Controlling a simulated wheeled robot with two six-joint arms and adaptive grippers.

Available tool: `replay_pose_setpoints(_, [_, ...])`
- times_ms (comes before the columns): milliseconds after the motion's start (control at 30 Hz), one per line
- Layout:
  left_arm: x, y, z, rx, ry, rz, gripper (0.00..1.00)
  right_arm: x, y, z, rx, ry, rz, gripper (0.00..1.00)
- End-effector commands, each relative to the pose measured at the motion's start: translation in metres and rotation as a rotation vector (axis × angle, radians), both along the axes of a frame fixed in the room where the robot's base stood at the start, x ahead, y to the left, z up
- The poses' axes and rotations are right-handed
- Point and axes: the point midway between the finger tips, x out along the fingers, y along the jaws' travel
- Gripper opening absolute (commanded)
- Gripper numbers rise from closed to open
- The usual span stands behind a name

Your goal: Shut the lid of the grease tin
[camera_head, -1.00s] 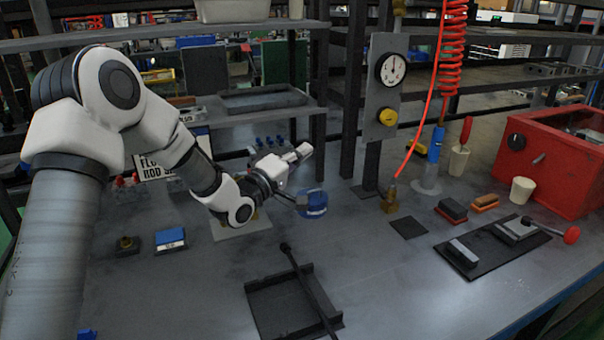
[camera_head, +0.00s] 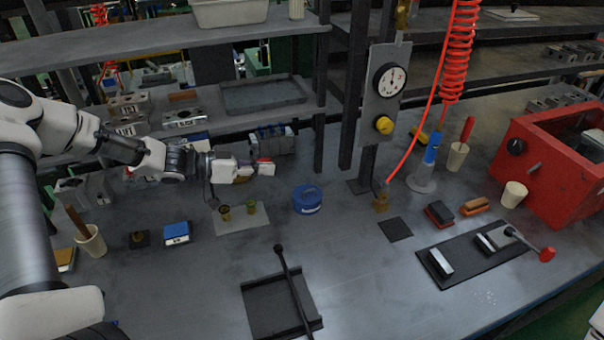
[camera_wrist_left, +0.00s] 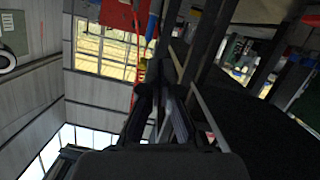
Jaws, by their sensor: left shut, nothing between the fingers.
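The grease tin (camera_head: 308,200) is a round blue tin on the bench, centre of the head view. Its blue lid appears to lie flat on top, with no raised edge visible. My left gripper (camera_head: 266,169) is shut and empty, in the air to the left of and behind the tin, clear of it. Its fingers also show together in the left wrist view (camera_wrist_left: 160,112), where the tin does not show. My right gripper is not in view.
Two small brass fittings stand on a pale mat (camera_head: 243,220) left of the tin. A black tray (camera_head: 270,308) with a long lever is in front. A gauge post (camera_head: 384,95), red coiled hose (camera_head: 458,50) and red box (camera_head: 550,160) stand right. Shelves are behind.

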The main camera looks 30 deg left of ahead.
Motion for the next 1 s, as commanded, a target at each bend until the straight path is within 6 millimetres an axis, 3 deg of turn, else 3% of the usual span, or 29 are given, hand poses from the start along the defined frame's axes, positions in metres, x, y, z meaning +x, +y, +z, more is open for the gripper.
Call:
replay_pose_setpoints(100, [0.013, -0.015, -0.016, 0.007, 0.002, -0.005, 0.00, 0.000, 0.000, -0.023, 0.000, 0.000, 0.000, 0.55])
replay_pose_setpoints(433, [0.062, -0.065, -0.030, 0.007, 0.002, -0.006, 0.00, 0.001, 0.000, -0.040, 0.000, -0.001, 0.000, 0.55])
replay_pose_setpoints(667, [0.055, -0.068, -0.061, 0.000, 0.003, 0.000, 0.00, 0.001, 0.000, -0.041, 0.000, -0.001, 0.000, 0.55])
replay_pose_setpoints(1000, [0.054, -0.068, -0.065, 0.001, -0.001, 0.000, 0.00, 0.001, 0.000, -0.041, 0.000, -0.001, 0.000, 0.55])
